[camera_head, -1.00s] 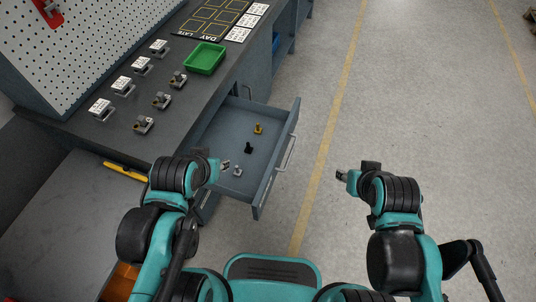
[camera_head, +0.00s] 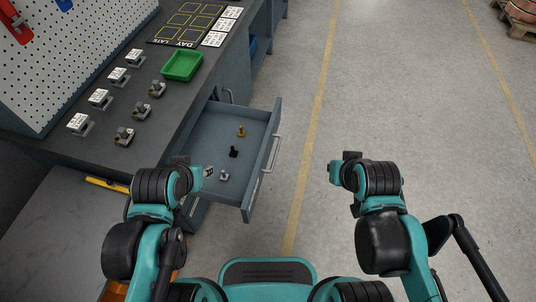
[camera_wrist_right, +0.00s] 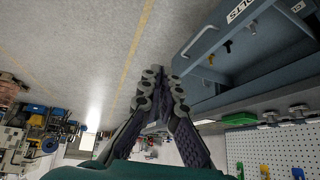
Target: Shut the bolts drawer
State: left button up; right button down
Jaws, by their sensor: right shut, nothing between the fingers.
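The bolts drawer (camera_head: 260,163) is pulled out from the grey workbench, with a bar handle (camera_head: 271,153) on its front. Inside stand a brass bolt (camera_head: 241,131), a black bolt (camera_head: 233,152) and a silver bolt (camera_head: 223,175). My left gripper (camera_head: 208,172) is over the drawer's near inner corner; its fingers are too small to read. My right gripper (camera_head: 335,172) is shut and empty, right of the drawer front and apart from it; its fingers (camera_wrist_right: 163,76) fill the wrist view's middle.
The bench top (camera_head: 160,130) holds a green tray (camera_head: 182,66), several small metal parts and white label cards. A pegboard (camera_head: 75,55) stands behind. The floor (camera_head: 400,100) right of the drawer is clear.

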jog(key=w+a+m+g, duration=0.2)
jog(key=w+m, duration=0.3)
jog(key=w, duration=0.1)
jog(key=m+g+y+b, duration=0.2)
jog(key=m+g+y, duration=0.2)
jog(key=m, duration=1.1)
send_over(264, 159)
jog(key=d, duration=0.3)
jog(key=f, duration=2.5)
jog(key=shift+s+d+f, duration=0.15)
jog(key=shift+s+f, duration=0.05)
jog(key=shift+s, duration=0.15)
jog(key=shift+w+a+r, duration=0.1)
jog(key=shift+w+a, duration=0.05)
jog(key=shift+a, duration=0.3)
jog(key=shift+a, duration=0.1)
